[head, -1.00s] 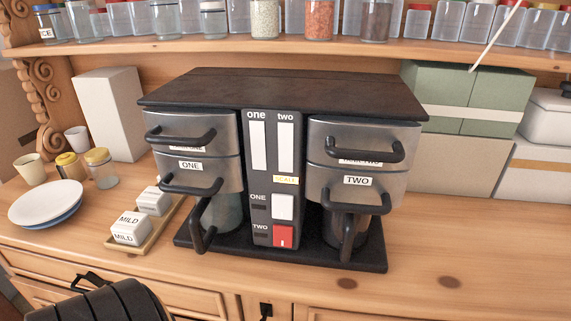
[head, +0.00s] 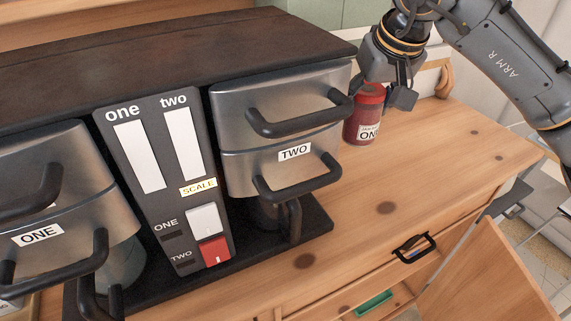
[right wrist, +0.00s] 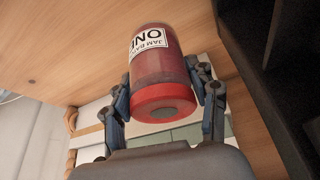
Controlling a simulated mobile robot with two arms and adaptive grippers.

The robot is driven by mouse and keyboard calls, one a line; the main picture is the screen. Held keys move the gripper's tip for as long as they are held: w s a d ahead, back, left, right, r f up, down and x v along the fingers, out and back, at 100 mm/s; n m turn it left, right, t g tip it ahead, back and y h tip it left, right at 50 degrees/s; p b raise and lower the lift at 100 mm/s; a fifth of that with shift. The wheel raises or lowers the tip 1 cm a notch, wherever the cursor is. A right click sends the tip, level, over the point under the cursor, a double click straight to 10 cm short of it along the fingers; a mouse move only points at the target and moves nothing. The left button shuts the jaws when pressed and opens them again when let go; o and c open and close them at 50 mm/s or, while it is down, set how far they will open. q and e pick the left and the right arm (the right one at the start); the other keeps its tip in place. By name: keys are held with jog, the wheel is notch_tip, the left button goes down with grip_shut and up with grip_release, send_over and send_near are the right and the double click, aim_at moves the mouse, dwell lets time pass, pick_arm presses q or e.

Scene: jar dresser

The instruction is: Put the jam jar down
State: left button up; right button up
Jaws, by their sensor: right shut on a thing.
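The jam jar (head: 363,122) is red with a white label reading ONE, upright at the dresser top to the right of the coffee machine. My right gripper (head: 382,94) is shut on it from above, near its lid. The right wrist view shows the jar (right wrist: 158,70) between the two fingers, its red lid toward the camera and its label upside down. I cannot tell whether its base touches the wood. My left gripper is not in view.
The coffee machine (head: 287,88), with handles marked ONE and TWO, stands close left of the jar. The wooden dresser top (head: 440,150) is clear in front and to the right. Below, a drawer (head: 372,303) is partly open and a wooden door (head: 480,275) stands open.

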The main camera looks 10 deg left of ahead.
aim_at(359, 136)
jog(key=shift+d+f, duration=0.1)
jog(key=shift+f, duration=0.2)
notch_tip(359, 136, down, 6)
jog(key=shift+p, duration=0.8)
notch_tip(359, 136, down, 3)
jog(key=shift+p, duration=0.4)
jog(key=shift+f, duration=0.2)
jog(key=shift+f, duration=0.15)
jog(key=o, duration=1.5)
